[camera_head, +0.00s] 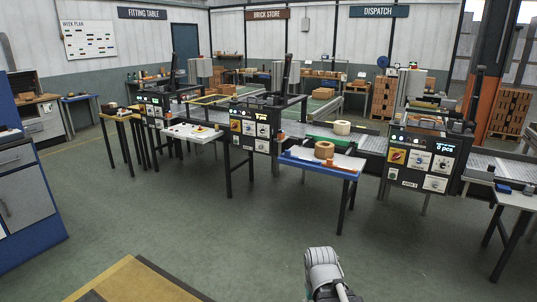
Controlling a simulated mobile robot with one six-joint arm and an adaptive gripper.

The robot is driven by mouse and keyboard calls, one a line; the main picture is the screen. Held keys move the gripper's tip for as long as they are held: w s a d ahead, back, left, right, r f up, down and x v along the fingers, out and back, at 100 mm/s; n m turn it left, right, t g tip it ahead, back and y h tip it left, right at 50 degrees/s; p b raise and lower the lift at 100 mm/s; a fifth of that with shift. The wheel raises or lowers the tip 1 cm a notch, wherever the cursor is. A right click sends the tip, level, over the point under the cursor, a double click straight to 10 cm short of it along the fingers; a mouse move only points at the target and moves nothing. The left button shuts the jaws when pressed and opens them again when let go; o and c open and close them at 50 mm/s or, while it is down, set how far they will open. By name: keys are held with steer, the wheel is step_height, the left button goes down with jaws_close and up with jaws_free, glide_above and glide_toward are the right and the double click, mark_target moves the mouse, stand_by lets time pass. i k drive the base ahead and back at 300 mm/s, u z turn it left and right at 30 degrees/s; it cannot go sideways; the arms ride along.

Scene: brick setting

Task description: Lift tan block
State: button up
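I cannot pick out a tan block for certain. A tan-brown, rounded or many-sided object (324,150) sits on the small blue-edged table (305,162) near the middle; it may be a roll. A small orange item (352,167) lies at that table's right end. Tan-brown boxes (383,98) are stacked far back on the right, too small to tell apart. Part of my arm shows at the bottom centre, well short of the tables. My gripper's fingers are not in view.
A conveyor line with dark control panels (412,158) runs across behind the tables. A cream roll (342,127) sits behind the blue-edged table. A blue cabinet (25,190) stands at left. The green floor between is clear.

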mark_target(324, 150)
steer(key=z, duration=0.05)
steer(key=i, duration=2)
steer(key=z, duration=0.45)
steer(key=i, duration=1.65)
